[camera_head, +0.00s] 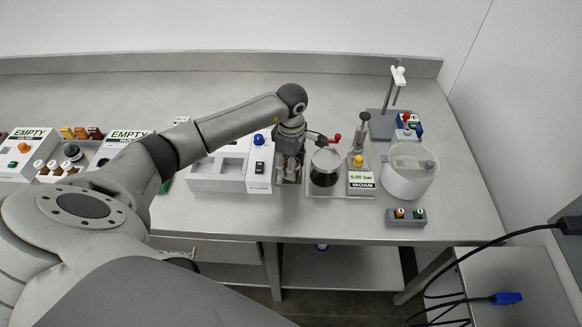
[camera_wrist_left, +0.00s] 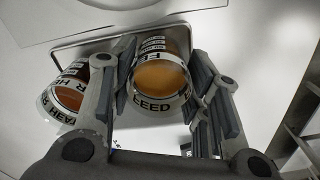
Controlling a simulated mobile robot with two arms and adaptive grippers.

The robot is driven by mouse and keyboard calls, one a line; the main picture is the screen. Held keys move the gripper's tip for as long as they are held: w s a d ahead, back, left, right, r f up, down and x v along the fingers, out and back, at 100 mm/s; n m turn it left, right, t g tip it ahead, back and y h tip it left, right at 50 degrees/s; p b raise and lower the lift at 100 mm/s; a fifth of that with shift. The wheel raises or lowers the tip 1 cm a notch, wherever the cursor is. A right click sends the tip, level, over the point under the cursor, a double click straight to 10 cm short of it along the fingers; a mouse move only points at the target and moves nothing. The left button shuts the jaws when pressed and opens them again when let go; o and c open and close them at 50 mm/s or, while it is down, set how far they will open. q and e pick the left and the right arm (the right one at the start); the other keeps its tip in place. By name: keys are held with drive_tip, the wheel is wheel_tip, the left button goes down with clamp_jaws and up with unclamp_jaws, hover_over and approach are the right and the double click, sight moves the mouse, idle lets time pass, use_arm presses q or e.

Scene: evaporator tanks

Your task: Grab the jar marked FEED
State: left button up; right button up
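The jar marked FEED (camera_wrist_left: 162,76) holds an orange-brown liquid and shows in the left wrist view, between the two fingers of my left gripper (camera_wrist_left: 160,98). The fingers stand apart on either side of the jar. The left fingertip looks very close to its side; contact is unclear. In the head view my left gripper (camera_head: 288,167) points down just right of a white device, and I cannot make out the FEED jar there. My right gripper is not in view.
A second labelled jar (camera_wrist_left: 70,92) sits close beside the left finger, in the same wire holder. In the head view a glass vessel with dark liquid (camera_head: 325,167) stands right of the gripper, then a VACUUM display (camera_head: 361,180) and a translucent tub (camera_head: 409,172).

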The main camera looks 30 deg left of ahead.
use_arm(q)
drive_tip(key=c, duration=0.6)
drive_tip(key=shift+o, duration=0.2)
drive_tip(key=shift+r, duration=0.1)
